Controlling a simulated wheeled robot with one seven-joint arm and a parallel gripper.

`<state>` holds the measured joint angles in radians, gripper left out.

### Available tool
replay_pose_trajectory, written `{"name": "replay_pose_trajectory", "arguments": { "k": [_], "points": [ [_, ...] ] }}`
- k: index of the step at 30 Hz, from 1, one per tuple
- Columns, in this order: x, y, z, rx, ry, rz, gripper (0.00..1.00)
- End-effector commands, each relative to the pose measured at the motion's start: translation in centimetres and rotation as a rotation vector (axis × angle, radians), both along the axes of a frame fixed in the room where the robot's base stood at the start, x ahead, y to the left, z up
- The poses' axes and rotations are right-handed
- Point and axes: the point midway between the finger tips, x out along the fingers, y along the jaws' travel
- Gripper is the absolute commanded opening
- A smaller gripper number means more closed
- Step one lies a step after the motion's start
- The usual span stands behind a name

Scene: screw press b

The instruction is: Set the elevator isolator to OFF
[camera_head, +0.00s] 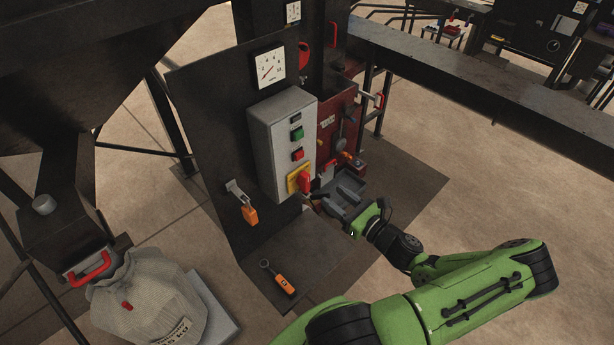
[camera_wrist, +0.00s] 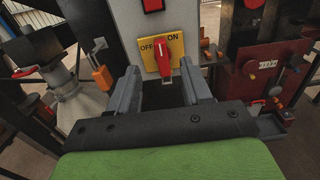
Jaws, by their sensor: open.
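The isolator is a red rotary handle (camera_head: 304,181) on a yellow plate (camera_head: 292,180), low on the front of a grey control box (camera_head: 270,150). In the wrist view the red handle (camera_wrist: 164,62) stands roughly upright on the yellow plate (camera_wrist: 148,61), with OFF at its upper left and ON at its upper right. Its white mark is at the top, between the two words. My gripper (camera_head: 318,198) is open in front of the plate. In the wrist view its fingers (camera_wrist: 162,84) lie left and right of the handle, with gaps; whether they reach its depth is unclear.
A green button (camera_head: 297,134) and a red button (camera_head: 298,154) sit above the isolator. An orange padlock (camera_head: 249,214) hangs from a hasp to the left. An orange-handled tool or lock (camera_head: 285,284) lies below. Red equipment (camera_head: 335,125) stands close on the right.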

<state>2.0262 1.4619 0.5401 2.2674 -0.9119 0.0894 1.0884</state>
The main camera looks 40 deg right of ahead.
Motion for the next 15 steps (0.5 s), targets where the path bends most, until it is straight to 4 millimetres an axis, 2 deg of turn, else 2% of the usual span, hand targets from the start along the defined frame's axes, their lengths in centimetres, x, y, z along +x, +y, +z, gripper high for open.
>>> {"name": "replay_pose_trajectory", "arguments": {
  "k": [3, 9, 15],
  "points": [
    [3.2, 0.3, 0.2, 0.0, -0.001, 0.006, 0.49],
    [7.9, 0.4, 0.1, -0.001, 0.0, 0.005, 0.49],
    [10.2, 0.3, 0.0, -0.002, 0.002, 0.002, 0.49]
  ]
}}
